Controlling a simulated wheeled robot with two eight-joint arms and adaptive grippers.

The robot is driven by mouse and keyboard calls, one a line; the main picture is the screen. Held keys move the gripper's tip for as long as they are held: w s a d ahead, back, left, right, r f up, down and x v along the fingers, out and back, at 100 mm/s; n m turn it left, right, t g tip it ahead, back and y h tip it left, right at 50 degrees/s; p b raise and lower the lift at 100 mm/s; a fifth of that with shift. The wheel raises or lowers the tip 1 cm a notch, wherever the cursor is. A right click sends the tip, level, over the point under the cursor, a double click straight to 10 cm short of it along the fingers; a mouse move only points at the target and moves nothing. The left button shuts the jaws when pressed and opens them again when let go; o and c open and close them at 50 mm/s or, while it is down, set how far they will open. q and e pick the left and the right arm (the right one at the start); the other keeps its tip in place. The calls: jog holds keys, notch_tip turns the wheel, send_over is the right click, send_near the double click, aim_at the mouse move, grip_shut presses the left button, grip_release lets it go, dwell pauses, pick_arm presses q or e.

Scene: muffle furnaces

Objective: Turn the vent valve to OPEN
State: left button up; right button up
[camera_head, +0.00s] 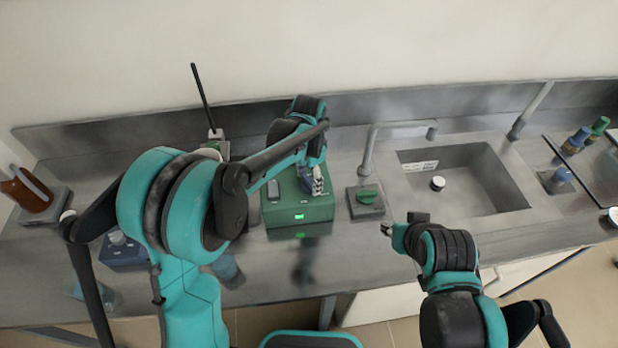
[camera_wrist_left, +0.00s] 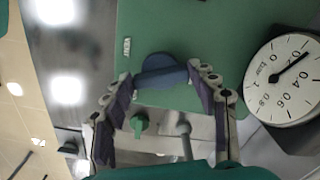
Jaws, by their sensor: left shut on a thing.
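A green box (camera_head: 285,208) with a small lit green display stands on the counter in the head view. In the left wrist view its green face (camera_wrist_left: 215,30) carries a blue knob (camera_wrist_left: 158,66) with a raised bar, which looks like the vent valve. My left gripper (camera_head: 313,183) is down at the box's right side. In the left wrist view my left gripper (camera_wrist_left: 162,82) has its two purple-padded fingers on either side of the bar, shut on it. No OPEN mark is readable. My right gripper (camera_head: 388,229) is near the counter's front edge, its fingers too small to judge.
A round white dial (camera_wrist_left: 286,80) is beside the knob. A dark block with a green knob (camera_head: 367,197) stands right of the box. Further right are a tap (camera_head: 367,155) and a sink (camera_head: 470,185). A brown jug (camera_head: 25,190) is at the far left.

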aim_at(308, 181)
pick_arm(q)
jog(key=m, duration=0.4)
jog(key=shift+w+m, duration=0.1)
jog(key=shift+m, duration=0.2)
dwell(0.5)
jog(key=o, duration=1.2)
jog(key=shift+c, duration=0.2)
jog(key=shift+r, duration=0.1)
notch_tip(308, 181, up, 12)
